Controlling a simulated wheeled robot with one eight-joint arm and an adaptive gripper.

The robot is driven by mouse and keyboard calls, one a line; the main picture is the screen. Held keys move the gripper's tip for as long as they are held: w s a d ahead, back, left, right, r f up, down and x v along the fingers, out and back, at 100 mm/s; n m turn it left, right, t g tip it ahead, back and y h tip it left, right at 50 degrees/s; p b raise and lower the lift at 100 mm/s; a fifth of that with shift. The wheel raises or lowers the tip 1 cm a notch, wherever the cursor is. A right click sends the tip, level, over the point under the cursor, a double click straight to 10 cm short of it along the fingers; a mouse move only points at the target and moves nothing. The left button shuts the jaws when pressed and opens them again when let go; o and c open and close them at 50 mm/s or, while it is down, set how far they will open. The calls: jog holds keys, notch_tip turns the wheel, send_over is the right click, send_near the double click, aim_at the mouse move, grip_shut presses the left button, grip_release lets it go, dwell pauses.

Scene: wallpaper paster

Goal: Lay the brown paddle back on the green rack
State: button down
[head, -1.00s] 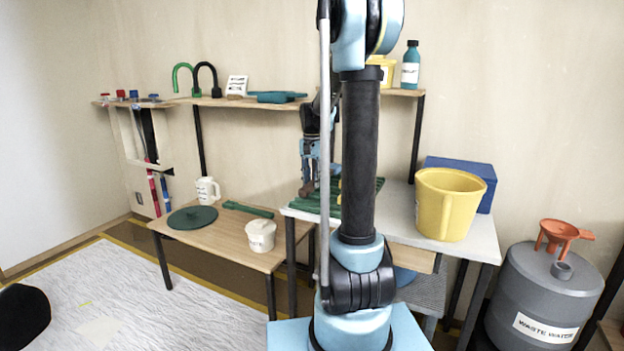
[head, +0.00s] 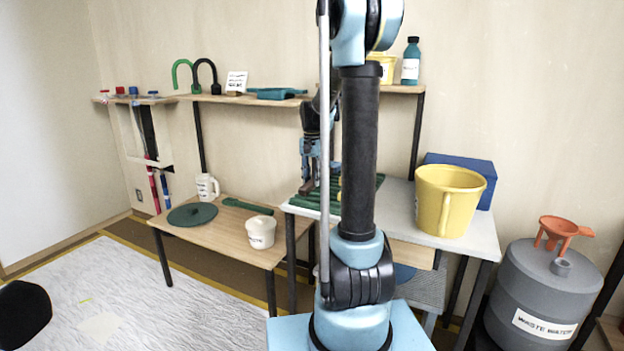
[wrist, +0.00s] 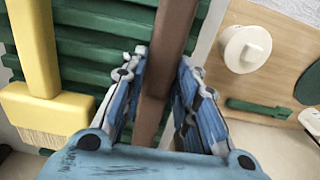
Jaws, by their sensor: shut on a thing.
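My gripper (wrist: 155,95) is shut on the brown paddle (wrist: 170,35); the paddle's bar runs between the two blue fingers in the wrist view. The green rack (wrist: 100,75), ribbed, lies beneath and to the left of the paddle there. I cannot tell whether the paddle touches the rack. In the head view my gripper (head: 308,182) points down over the left part of the rack (head: 308,201), with the paddle's brown part (head: 307,188) just above or at it. My arm hides much of the rack in the head view.
A yellow-handled brush (wrist: 40,105) lies on the rack's left side in the wrist view. A yellow bucket (head: 440,198) stands on the white table to the right. A white lidded pot (head: 261,232) and a green disc (head: 192,215) sit on the lower wooden table.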

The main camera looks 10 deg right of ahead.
jog(key=shift+f, duration=0.2)
jog(key=c, duration=1.2)
grip_release()
notch_tip(320, 180, up, 12)
jog(key=shift+f, duration=0.1)
jog(key=s+f+n, duration=0.2)
jog(key=s+f, duration=0.4)
jog(key=s, duration=0.5)
jog(key=s+f+n+t, duration=0.1)
jog(key=s+f+n, duration=0.2)
jog(key=s, duration=0.9)
jog(key=s+f+n+t, duration=0.1)
jog(key=s+f+n, duration=0.1)
jog(key=s+f, duration=0.7)
jog(key=shift+s+f, duration=0.1)
jog(key=shift+s, duration=1.25)
